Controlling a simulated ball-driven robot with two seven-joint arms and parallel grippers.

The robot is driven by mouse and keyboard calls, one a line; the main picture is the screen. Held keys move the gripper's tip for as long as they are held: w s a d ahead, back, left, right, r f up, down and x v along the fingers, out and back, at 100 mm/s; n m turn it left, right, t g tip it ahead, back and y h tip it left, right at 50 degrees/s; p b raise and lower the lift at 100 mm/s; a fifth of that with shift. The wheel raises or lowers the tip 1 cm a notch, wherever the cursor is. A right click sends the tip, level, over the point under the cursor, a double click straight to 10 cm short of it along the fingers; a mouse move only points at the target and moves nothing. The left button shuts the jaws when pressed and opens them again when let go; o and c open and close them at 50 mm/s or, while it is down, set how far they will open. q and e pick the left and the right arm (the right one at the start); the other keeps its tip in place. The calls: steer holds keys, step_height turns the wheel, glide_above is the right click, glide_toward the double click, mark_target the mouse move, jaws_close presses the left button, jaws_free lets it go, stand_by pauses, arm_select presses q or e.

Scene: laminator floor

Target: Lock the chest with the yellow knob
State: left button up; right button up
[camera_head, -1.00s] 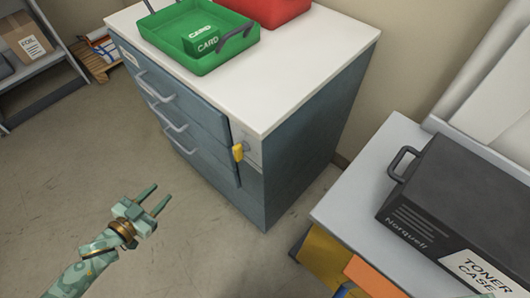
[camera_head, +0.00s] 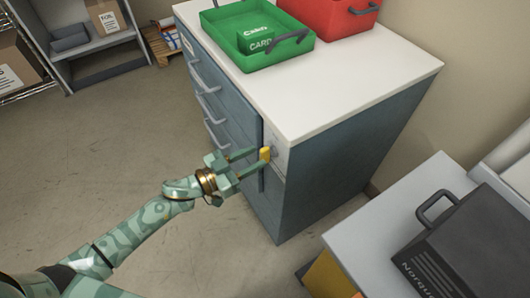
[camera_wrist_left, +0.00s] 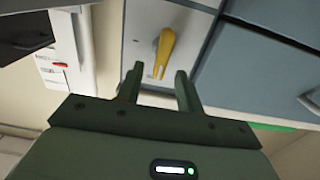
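The chest (camera_head: 330,155) is a blue-grey drawer cabinet with a white top and several grey drawer handles. Its yellow knob (camera_head: 265,153) sits on a grey plate at the upper front corner; it also shows in the left wrist view (camera_wrist_left: 165,48), elongated and slightly tilted. My left gripper (camera_head: 252,163) is at the knob, its two fingers apart. In the left wrist view the gripper (camera_wrist_left: 158,82) is open, with the knob's lower end between or just beyond the fingertips; I cannot tell if they touch. My right gripper is not in view.
A green tray (camera_head: 297,54) with a green card box (camera_head: 262,42) and a red tray (camera_head: 325,22) stand on the chest. At right, a grey table (camera_head: 372,228) holds a black toner case (camera_head: 475,245). Open floor (camera_head: 120,140) lies left of the chest.

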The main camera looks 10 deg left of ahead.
mark_target(260, 155)
arm_select(q)
steer(key=x, duration=0.4)
steer(key=shift+w+d+b, duration=0.1)
steer(key=shift+b, duration=0.25)
steer(key=c, duration=0.7)
